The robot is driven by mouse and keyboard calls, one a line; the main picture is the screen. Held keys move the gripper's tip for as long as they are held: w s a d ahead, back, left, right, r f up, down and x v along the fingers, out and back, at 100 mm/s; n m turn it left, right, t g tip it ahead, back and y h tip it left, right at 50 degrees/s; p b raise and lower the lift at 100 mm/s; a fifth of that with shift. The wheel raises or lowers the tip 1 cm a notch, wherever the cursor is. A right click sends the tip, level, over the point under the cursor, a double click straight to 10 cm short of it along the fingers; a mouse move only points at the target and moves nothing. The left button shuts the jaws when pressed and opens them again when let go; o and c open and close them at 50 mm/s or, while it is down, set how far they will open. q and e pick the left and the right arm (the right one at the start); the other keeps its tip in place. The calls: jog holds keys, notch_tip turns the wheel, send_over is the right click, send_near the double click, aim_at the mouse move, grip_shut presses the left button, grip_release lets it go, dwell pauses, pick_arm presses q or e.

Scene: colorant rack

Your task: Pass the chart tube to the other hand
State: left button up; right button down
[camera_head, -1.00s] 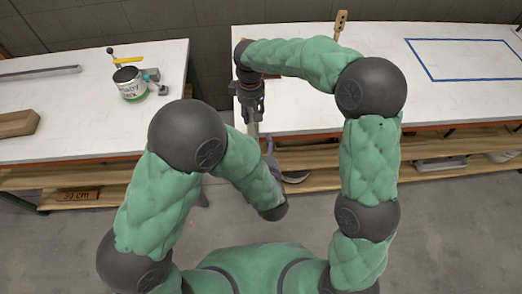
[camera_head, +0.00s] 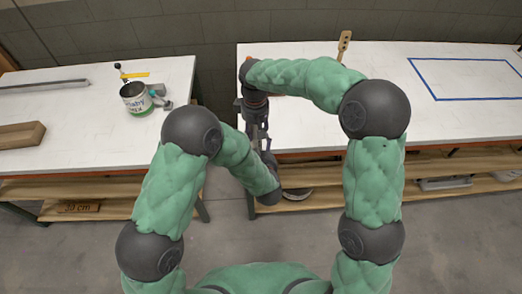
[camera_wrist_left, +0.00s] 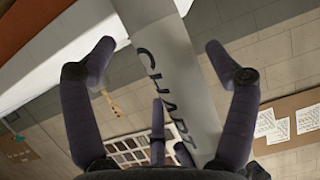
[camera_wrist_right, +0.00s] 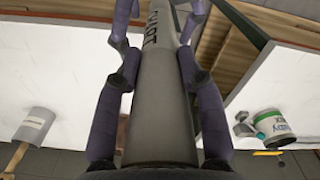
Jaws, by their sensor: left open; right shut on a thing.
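The chart tube is a grey cylinder with dark "CHART" lettering; in the left wrist view the tube (camera_wrist_left: 170,65) runs between my left fingers. My right gripper (camera_wrist_right: 157,65) is shut on the tube (camera_wrist_right: 160,100), which points away along its fingers in the right wrist view. My left gripper (camera_wrist_left: 159,50) is open, with fingers either side of the tube and gaps showing at the tips. In the head view the right gripper (camera_head: 256,118) hangs downward in front of the right table's edge, the left gripper (camera_head: 268,157) just below it. The tube is largely hidden there.
The left table (camera_head: 80,110) holds a labelled can (camera_head: 136,98), a grey bar (camera_head: 45,85) and a wooden block (camera_head: 20,135). A gap separates the tables.

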pick_arm(q)
jog(key=c, duration=1.3)
pick_arm(e)
jog(key=c, duration=0.9)
grip_release()
pick_arm(q)
jog(key=shift+c, duration=0.6)
pick_arm(e)
jog(key=shift+o, duration=1.1)
jog(key=shift+r, duration=0.1)
